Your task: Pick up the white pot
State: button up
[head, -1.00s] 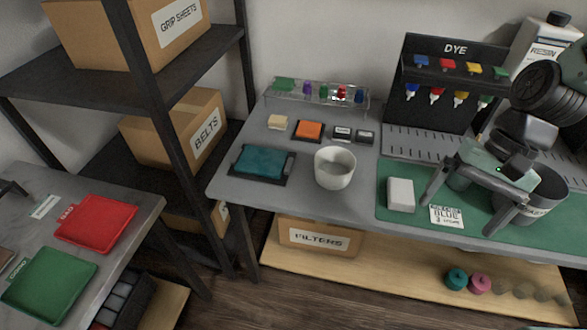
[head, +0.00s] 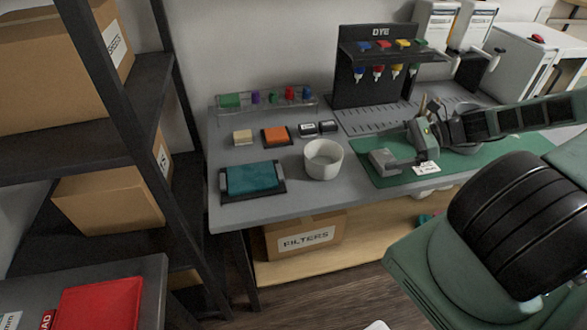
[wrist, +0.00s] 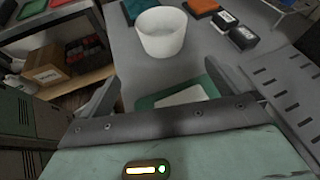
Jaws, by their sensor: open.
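The white pot (head: 323,160) stands upright and uncovered on the grey bench, left of the green mat (head: 365,175). In the wrist view the pot (wrist: 163,38) is ahead of my gripper (wrist: 168,85), beyond the fingertips and roughly between their lines. My gripper's two fingers are spread apart with nothing between them. In the head view my gripper (head: 402,150) is over the mat's left part, right of the pot and apart from it. Part of the far finger is hard to make out in the head view.
A teal pad in a black tray (head: 225,185) lies left of the pot. An orange block (head: 276,136), a cream block (head: 243,137) and small dark boxes (head: 318,129) lie behind it. The dye rack (head: 375,90) stands at the back. A black shelf post (head: 180,100) rises at the left.

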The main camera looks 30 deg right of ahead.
aim_at(328, 161)
jog(key=shift+w+a+f+m+t, duration=0.15)
jog(key=shift+w+m+t, duration=0.1)
jog(key=shift+m+t, duration=0.05)
jog(key=p+x, duration=0.1)
jog(key=x, duration=0.9)
jog(key=shift+w+a+f, duration=0.15)
jog(key=shift+a+f, duration=0.05)
jog(key=shift+p+x, duration=0.55)
jog(key=shift+x, duration=2.45)
jog(key=shift+f, duration=0.15)
jog(key=c, duration=0.9)
